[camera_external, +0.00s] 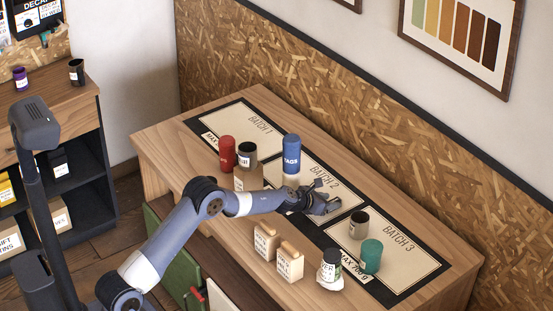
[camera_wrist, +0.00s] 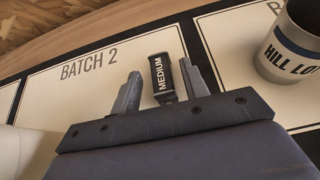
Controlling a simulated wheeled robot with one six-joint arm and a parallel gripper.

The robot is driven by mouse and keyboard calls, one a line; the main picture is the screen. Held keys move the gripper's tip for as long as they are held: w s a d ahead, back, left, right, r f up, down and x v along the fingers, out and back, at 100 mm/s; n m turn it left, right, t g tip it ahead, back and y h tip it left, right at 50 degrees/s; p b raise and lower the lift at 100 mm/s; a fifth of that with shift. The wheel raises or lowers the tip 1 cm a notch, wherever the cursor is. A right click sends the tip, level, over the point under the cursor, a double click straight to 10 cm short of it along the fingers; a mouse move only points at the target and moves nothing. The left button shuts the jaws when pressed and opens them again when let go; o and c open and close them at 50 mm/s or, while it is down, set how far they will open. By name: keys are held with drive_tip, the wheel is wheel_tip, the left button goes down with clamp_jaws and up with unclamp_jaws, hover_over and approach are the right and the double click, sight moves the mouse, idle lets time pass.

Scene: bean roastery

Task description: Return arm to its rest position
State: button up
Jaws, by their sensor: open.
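My arm reaches from the lower left over the table, with my gripper (camera_external: 322,202) low over the Batch 2 panel in the external view. In the wrist view my gripper (camera_wrist: 160,69) has its two fingers apart. A small black block labelled MEDIUM (camera_wrist: 162,78) shows between the fingers, with gaps on both sides. It appears to rest on the Batch 2 panel (camera_wrist: 85,85). In the external view I cannot clearly tell this block from the fingers.
A red canister (camera_external: 227,152), a dark-topped tin (camera_external: 247,154) and a blue TAGS canister (camera_external: 291,155) stand on the left.

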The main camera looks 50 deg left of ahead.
drive_tip(key=shift+s+r+b, duration=0.2)
drive_tip(key=shift+s+b, duration=0.45)
drive_tip(key=b+v, duration=0.4)
drive_tip(key=v, duration=0.6)
drive_tip(key=p+x, duration=0.1)
drive_tip(key=x, duration=0.2)
drive_tip(key=shift+w, duration=0.4)
drive_tip(key=p+x, duration=0.3)
drive_tip(key=x, duration=0.2)
drive_tip(key=shift+w+f, duration=0.15)
drive_tip(key=shift+w, duration=0.05)
drive_tip(key=p+x, duration=0.3)
drive_tip(key=s+a+r+p, duration=0.1)
drive_tip(key=s+r+p, duration=0.2)
drive_tip(key=r, duration=0.6)
drive_tip(key=s+a+r+p, duration=0.2)
drive_tip(key=s+r, duration=0.2)
drive_tip(key=r, duration=0.5)
drive_tip(key=shift+r+m+h+p, duration=0.3)
drive_tip(key=shift+r+p, duration=0.1)
drive_tip(key=shift+s, duration=0.15)
